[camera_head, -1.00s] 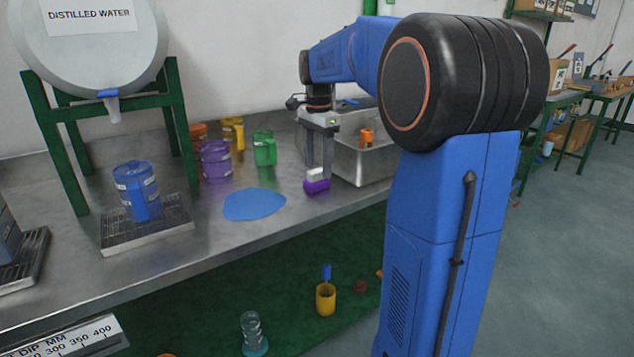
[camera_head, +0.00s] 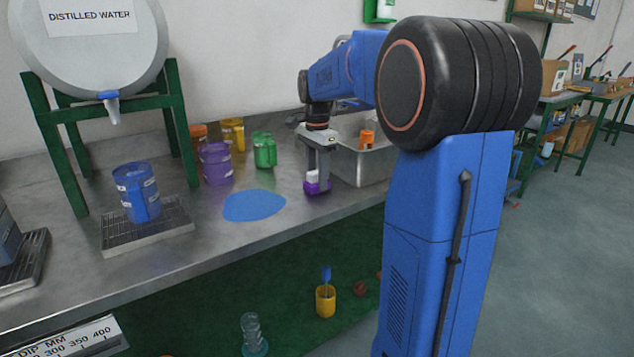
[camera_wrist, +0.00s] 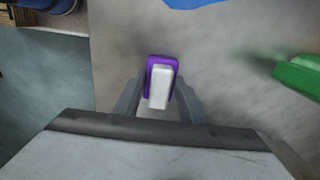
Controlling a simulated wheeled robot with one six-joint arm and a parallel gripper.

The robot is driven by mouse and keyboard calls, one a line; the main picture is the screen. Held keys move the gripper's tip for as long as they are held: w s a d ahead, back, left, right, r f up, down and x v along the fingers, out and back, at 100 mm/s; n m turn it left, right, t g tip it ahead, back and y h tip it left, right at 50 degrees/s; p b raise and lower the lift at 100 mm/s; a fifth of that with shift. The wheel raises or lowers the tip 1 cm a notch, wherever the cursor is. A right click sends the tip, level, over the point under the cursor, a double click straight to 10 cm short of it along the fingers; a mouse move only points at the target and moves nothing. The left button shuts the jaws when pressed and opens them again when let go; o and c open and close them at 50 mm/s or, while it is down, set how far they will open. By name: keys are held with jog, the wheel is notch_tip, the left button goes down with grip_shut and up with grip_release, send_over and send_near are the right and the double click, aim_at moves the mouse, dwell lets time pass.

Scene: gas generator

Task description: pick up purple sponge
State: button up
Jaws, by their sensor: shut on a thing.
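The purple sponge (camera_head: 312,188) with a white upper part is on the metal bench near its front edge, just right of the blue puddle. My gripper (camera_head: 317,181) points down over it, with its fingers at the sponge's sides. In the wrist view the sponge (camera_wrist: 149,78) sits between the two fingertips of my gripper (camera_wrist: 157,92), the white part towards the camera. The gripper is shut on the sponge. I cannot tell whether the sponge's underside is still touching the bench.
A blue puddle (camera_head: 254,205) lies on the bench to the left. Purple (camera_head: 215,163) and green (camera_head: 264,150) jugs stand behind it. A metal sink basin (camera_head: 364,164) is to the right. A blue jug (camera_head: 137,192) stands on a grated tray (camera_head: 148,235) at the left.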

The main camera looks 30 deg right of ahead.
aim_at(317, 171)
notch_tip(317, 171, up, 10)
dwell(0.6)
